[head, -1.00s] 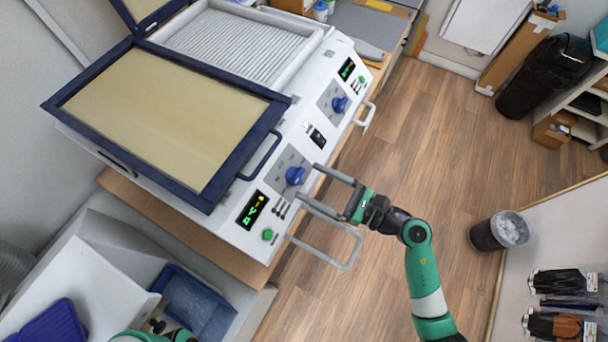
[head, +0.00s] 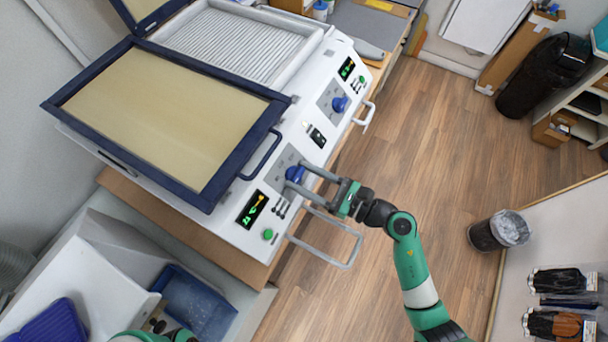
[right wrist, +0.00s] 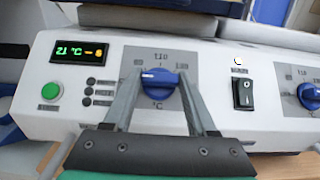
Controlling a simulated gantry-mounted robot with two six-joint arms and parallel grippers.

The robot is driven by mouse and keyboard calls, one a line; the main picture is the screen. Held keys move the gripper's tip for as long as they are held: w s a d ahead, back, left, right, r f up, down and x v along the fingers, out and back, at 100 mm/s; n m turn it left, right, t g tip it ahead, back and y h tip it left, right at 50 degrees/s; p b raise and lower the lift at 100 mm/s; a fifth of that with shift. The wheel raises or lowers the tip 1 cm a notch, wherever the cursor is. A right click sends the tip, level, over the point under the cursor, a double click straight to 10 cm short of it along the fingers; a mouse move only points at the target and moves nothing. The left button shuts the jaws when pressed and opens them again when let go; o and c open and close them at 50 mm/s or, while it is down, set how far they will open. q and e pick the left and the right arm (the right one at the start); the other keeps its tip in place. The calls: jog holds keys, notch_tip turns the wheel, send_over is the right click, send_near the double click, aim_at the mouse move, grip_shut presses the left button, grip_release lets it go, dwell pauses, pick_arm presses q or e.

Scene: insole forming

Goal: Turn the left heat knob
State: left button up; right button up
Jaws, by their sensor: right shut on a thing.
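The left heat knob (head: 295,173) is a blue dial on the front panel of the white machine, next to the left display (head: 252,209). My right gripper (head: 303,177) is at the panel and shut on this knob. In the right wrist view the blue knob (right wrist: 160,84) sits between the two grey fingers (right wrist: 160,90), its pointer lying roughly sideways. The left display (right wrist: 79,51) there reads about 21 °C in green. My left arm shows only as a small piece at the bottom left; its gripper tips cannot be made out.
A second blue knob (head: 340,104) is farther along the panel. A black switch (right wrist: 243,94) lies between the knobs. A grey handle (head: 335,250) juts out below my right gripper. The blue-framed lid (head: 160,125) is above the panel.

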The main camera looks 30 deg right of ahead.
jog(key=shift+r+m+p, duration=0.2)
jog(key=shift+m+p, duration=0.3)
jog(key=shift+p, duration=0.15)
jog(key=m+h+p, duration=0.2)
jog(key=m+p, duration=0.1)
jog(key=m+t+h+p, duration=0.1)
jog(key=m+h+p, duration=0.1)
jog(key=h+p, duration=0.1)
jog(key=m+h+p, duration=0.2)
jog(key=m+p, duration=0.1)
jog(key=p, duration=0.1)
jog(key=shift+s+a+r+m+t, duration=0.1)
jog(key=shift+a+r+m+t, duration=0.2)
jog(key=shift+a+t, duration=0.1)
jog(key=shift+f+m+h+p, duration=0.2)
jog(key=shift+m+h+p, duration=0.9)
jog(key=shift+m+h, duration=0.1)
jog(key=shift+f, duration=0.1)
jog(key=o, duration=1.4)
jog(key=shift+c, duration=0.2)
